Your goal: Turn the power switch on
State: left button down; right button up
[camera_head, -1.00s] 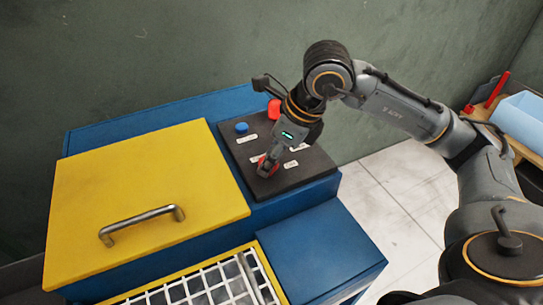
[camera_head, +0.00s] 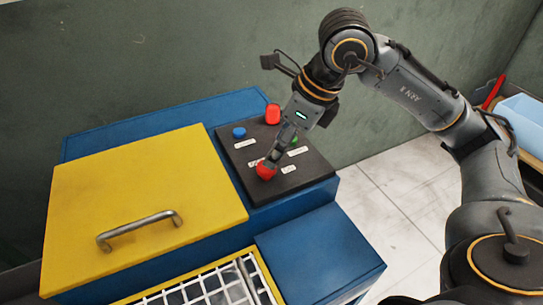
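The black control panel (camera_head: 238,168) sits on top of the blue machine. A red knob-like control (camera_head: 266,172) stands near its front edge, and I take it to be the power switch; its exact position setting is too small to read. My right gripper (camera_head: 274,160) points down at this red control from above and behind. Its fingertips overlap the control's top in the picture; I cannot tell whether they touch it or how far apart they are. A taller red button (camera_head: 272,114), a blue button (camera_head: 239,132) and a partly hidden green button (camera_head: 295,140) also show. My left gripper is out of view.
A yellow lid (camera_head: 140,195) with a metal handle (camera_head: 140,229) covers the machine's left part. A white grid (camera_head: 205,291) and a flat blue surface (camera_head: 320,250) lie in front. A light-blue bin (camera_head: 525,122) stands at the far right. The wall is close behind.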

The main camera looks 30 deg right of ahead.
jog(key=v, duration=0.6)
jog(key=shift+s+d+r, duration=0.1)
jog(key=shift+r, duration=0.05)
dwell(0.3)
